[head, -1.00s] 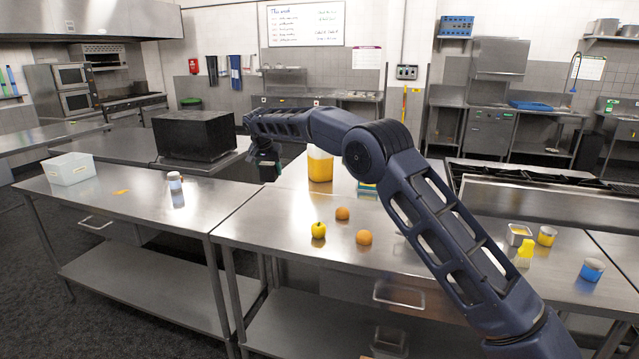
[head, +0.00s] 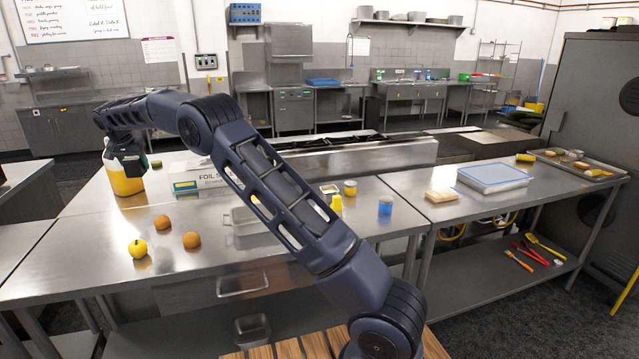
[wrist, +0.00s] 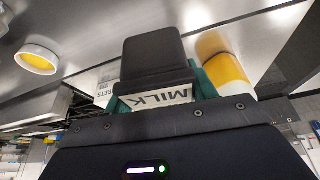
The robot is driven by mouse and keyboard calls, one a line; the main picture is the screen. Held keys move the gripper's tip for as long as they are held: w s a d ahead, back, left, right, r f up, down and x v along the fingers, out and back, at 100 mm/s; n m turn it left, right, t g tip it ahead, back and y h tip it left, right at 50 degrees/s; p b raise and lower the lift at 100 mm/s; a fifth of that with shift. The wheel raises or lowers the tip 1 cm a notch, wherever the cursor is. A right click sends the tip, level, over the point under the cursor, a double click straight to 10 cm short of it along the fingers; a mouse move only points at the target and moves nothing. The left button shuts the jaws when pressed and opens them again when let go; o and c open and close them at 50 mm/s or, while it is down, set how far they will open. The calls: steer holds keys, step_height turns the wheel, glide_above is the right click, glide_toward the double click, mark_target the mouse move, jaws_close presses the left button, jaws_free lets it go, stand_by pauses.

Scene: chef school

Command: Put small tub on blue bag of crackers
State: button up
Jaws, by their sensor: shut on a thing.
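My gripper (head: 130,163) is in front of the yellow-filled jug at the left of the head view. In the wrist view, the gripper is shut on a teal thing with a white MILK label (wrist: 165,98); a dark finger covers much of it. I cannot tell whether this is the small tub. Small containers stand right of my arm: a yellow one with a pale lid (head: 350,188) and a blue one (head: 385,206). I cannot make out a blue bag of crackers in either view.
The jug (head: 124,183) stands close to my gripper. A foil box (head: 205,170), oranges (head: 192,240) and a yellow pepper (head: 138,249) are on the steel table. A blue-lidded box (head: 493,174) and a tray (head: 580,168) stand at right.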

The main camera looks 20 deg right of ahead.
steer(key=w+d+m+h, duration=0.15)
steer(key=w+d, duration=0.45)
steer(key=d, duration=1)
steer(key=w+d+r+m+g, duration=0.1)
steer(key=w+d+m, duration=0.3)
steer(key=d, duration=1.3)
steer(key=w+d+m+h, duration=0.1)
steer(key=w+d, duration=0.6)
steer(key=d, duration=0.9)
steer(key=s+d+m+g, duration=0.1)
steer(key=s+d+m, duration=0.1)
steer(key=d, duration=1.4)
steer(key=s+d+m, duration=0.2)
steer(key=s+d, duration=0.1)
steer(key=d, duration=1.3)
steer(key=m+g+h, duration=0.1)
steer(key=m+g, duration=0.2)
steer(key=m, duration=0.3)
glide_above(448, 192)
steer(key=a, duration=0.2)
steer(key=shift+h, duration=0.25)
steer(key=f, duration=1.8)
steer(key=shift+w+d+f, duration=0.15)
steer(key=shift+w+f, duration=0.1)
steer(key=shift+f, duration=0.1)
steer(key=shift+f, duration=0.1)
steer(key=o, duration=1.1)
